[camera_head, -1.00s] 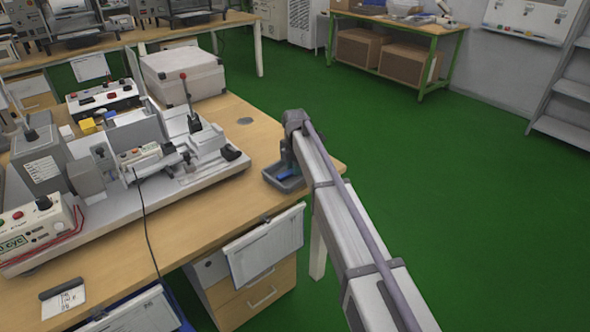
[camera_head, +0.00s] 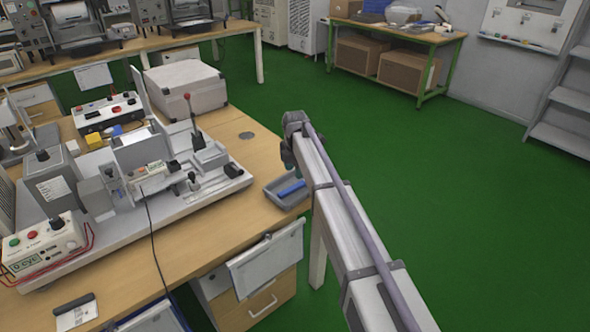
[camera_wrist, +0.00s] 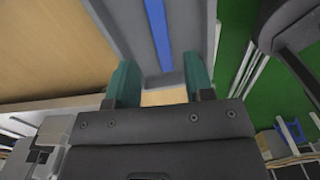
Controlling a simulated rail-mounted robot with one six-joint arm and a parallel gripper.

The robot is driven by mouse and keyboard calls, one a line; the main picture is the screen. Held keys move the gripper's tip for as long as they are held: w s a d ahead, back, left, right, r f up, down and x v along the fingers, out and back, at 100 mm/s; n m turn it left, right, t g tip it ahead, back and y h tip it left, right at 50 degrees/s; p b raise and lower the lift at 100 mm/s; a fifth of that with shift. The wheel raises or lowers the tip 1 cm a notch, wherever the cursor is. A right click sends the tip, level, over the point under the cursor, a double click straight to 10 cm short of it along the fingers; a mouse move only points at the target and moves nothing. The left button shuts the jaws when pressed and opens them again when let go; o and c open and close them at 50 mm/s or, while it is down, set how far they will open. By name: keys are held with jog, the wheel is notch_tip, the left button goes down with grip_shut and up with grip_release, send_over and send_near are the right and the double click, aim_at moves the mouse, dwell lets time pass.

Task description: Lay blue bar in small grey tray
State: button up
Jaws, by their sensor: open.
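The blue bar (camera_head: 291,189) lies inside the small grey tray (camera_head: 272,197) at the right end of the wooden bench. In the wrist view the blue bar (camera_wrist: 160,35) runs lengthwise on the floor of the grey tray (camera_wrist: 203,30), apart from my fingers. My gripper (camera_wrist: 156,85) is open, with its two green fingers spread and nothing between them. In the head view my gripper (camera_head: 287,158) is above and behind the tray, partly hidden by my arm.
A grey test machine (camera_head: 150,180) with levers fills the left and middle of the bench (camera_head: 215,235). A white case (camera_head: 186,87) stands behind it. A clipboard (camera_head: 265,258) hangs on the bench's front. Green floor lies open to the right.

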aim_at(295, 186)
notch_tip(295, 186, up, 5)
jog(key=p, duration=0.3)
jog(key=shift+r, duration=0.2)
jog(key=s+d+m, duration=0.7)
jog(key=s+m, duration=0.2)
jog(key=s, duration=0.2)
jog(key=s+d+m, duration=0.8)
jog(key=s, duration=0.4)
jog(key=s+d+m, duration=0.8)
jog(key=s+m, duration=0.1)
jog(key=s, duration=0.3)
jog(key=shift+m, duration=0.3)
jog(key=shift+d+r+p, duration=0.1)
jog(key=shift+r+p, duration=0.85)
jog(key=shift+p, duration=0.15)
